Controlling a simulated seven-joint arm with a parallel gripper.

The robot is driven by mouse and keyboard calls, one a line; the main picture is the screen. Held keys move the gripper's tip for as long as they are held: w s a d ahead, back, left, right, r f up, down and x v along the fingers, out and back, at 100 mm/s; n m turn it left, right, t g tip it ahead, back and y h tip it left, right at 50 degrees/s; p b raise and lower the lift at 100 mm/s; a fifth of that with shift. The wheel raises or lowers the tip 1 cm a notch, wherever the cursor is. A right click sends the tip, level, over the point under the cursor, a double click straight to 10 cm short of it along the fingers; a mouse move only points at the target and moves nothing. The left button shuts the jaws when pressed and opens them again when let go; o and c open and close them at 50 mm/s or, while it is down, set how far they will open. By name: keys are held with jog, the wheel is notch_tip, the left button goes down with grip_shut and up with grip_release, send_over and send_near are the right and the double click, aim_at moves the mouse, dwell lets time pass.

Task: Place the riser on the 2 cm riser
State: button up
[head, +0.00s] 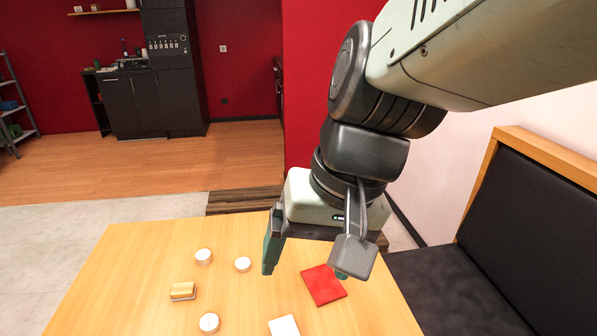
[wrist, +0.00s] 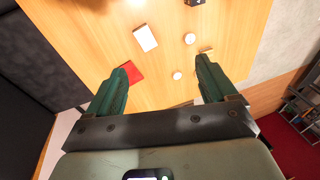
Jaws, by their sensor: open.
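No label shows which piece is the riser and which is the 2 cm riser. Candidates on the wooden table are three low white round pieces, (head: 203,256), (head: 242,264) and (head: 209,323), a red square plate (head: 323,285), a white rectangular piece (head: 284,326) and a small yellow-tan block (head: 182,290). My gripper (head: 305,268) is open and empty above the table, between the round pieces and the red plate in the head view. In the wrist view my gripper (wrist: 160,68) shows fingers wide apart; the white rectangle (wrist: 145,38) lies beyond them and the left finger partly covers the red plate (wrist: 134,72).
The table (head: 130,260) has free wood between pieces. A black padded bench (head: 530,215) stands at the right. A dark object (wrist: 194,2) is cut off by the wrist view's top edge. Dark cabinets (head: 150,105) stand far back.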

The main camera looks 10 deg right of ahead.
jog(key=s+d+r+n+t+h, duration=0.1)
jog(key=d+r+t+h, duration=0.1)
jog(key=d+r+t, duration=0.2)
notch_tip(320, 180, up, 2)
jog(key=shift+s+d+r+h, duration=0.15)
jog(key=shift+s+d+h, duration=0.1)
jog(key=shift+d+h, duration=0.2)
dwell(0.9)
